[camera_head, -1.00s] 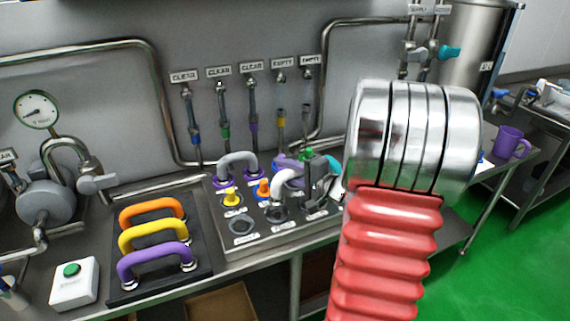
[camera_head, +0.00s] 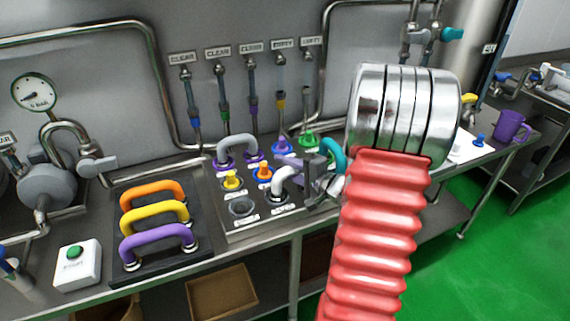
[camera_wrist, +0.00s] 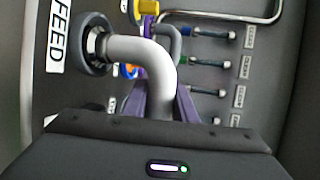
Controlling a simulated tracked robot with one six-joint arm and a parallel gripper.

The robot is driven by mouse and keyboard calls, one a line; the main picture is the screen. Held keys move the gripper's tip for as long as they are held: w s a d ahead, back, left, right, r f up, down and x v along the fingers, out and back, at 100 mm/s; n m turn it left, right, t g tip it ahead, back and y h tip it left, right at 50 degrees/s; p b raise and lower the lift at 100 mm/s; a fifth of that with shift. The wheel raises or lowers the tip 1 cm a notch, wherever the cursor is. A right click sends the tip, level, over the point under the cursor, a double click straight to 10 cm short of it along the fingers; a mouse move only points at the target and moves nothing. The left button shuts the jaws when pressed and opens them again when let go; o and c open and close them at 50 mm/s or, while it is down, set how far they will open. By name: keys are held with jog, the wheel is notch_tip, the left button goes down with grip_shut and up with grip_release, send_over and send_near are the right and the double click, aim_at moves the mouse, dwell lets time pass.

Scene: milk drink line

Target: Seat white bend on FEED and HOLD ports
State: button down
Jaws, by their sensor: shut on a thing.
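The white bend (camera_head: 287,177) is over the port panel (camera_head: 232,226) in the head view. It also shows large in the wrist view (camera_wrist: 150,55). My gripper (camera_head: 297,168) is shut on it; in the wrist view its purple fingers (camera_wrist: 161,98) lie on both sides of the tube. One end of the bend lines up with the dark ring of the FEED port (camera_wrist: 81,52), beside the FEED label (camera_wrist: 59,36). I cannot tell whether that end is fully down. The bend's other end and the HOLD port are hidden by my gripper.
A grey bend (camera_head: 237,142), yellow cap (camera_head: 232,181), orange cap (camera_head: 264,173), blue cap (camera_head: 283,146), green cap (camera_head: 308,141) and teal bend (camera_head: 335,153) crowd the panel. A rack (camera_head: 128,267) at left holds orange, yellow and purple bends. A START button box (camera_head: 77,264) stands beside it.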

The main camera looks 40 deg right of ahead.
jog(key=c, duration=1.4)
grip_release()
jog(key=shift+s, duration=0.15)
jog(key=s, duration=0.4)
jog(key=s+d+r, duration=0.1)
jog(key=s, duration=0.4)
jog(key=s+r, duration=0.1)
jog(key=s, duration=0.3)
jog(key=shift+s+d+r, duration=0.15)
jog(key=shift+r, duration=0.05)
